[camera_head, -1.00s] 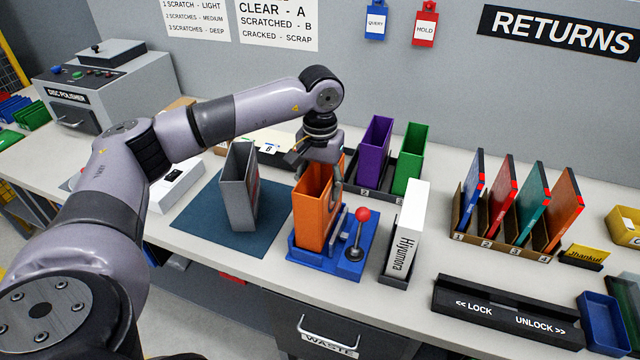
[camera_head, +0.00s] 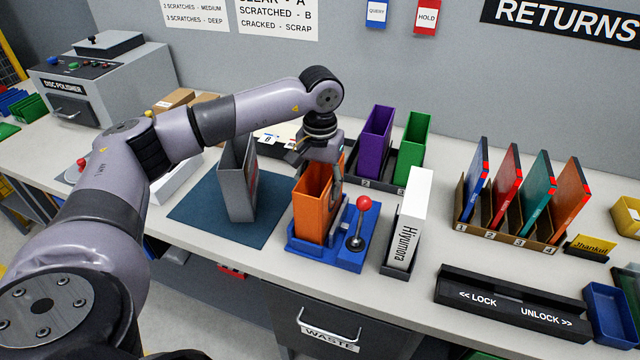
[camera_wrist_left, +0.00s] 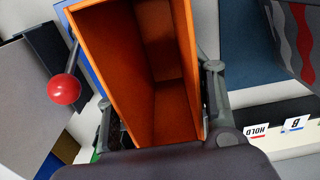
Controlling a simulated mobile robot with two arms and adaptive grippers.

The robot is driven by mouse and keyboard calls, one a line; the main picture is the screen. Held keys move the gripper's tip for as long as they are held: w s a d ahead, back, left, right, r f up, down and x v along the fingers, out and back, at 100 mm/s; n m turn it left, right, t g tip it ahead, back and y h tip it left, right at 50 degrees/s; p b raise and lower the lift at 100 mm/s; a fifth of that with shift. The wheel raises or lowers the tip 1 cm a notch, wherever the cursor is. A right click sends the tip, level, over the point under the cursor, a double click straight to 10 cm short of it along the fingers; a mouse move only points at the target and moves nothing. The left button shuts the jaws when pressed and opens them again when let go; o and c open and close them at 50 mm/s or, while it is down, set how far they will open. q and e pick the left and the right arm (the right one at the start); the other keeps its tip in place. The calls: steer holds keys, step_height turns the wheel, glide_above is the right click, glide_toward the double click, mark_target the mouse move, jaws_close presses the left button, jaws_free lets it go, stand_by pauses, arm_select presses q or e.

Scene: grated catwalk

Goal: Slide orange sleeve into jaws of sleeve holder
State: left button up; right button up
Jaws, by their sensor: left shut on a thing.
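The orange sleeve (camera_head: 312,205) is an upright, open-topped, empty box standing in the blue sleeve holder (camera_head: 330,262). The holder has a lever with a red knob (camera_head: 363,203) on its right side. My left gripper (camera_head: 338,172) is shut on the orange sleeve at its far end. In the left wrist view the sleeve (camera_wrist_left: 150,90) lies between the two fingers, and the red knob (camera_wrist_left: 64,89) shows at left. The sleeve's lower end is inside the holder; whether it is fully seated I cannot tell. My right gripper is not in view.
A grey sleeve (camera_head: 240,185) stands on a dark blue mat (camera_head: 200,215) to the left. A white Hiyumora case (camera_head: 411,225) stands close on the right. Purple (camera_head: 376,140) and green (camera_head: 414,150) sleeves stand behind in a rack. The bench front is clear left of the lock bar (camera_head: 510,305).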

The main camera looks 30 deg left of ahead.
arm_select(q)
steer(key=o, duration=1.1)
steer(key=shift+o, duration=0.4)
steer(key=o, duration=0.3)
steer(key=shift+r, duration=0.15)
step_height(320, 180, up, 8)
steer(key=p, duration=0.4)
steer(key=shift+p, duration=0.35)
steer(key=shift+f, duration=0.2)
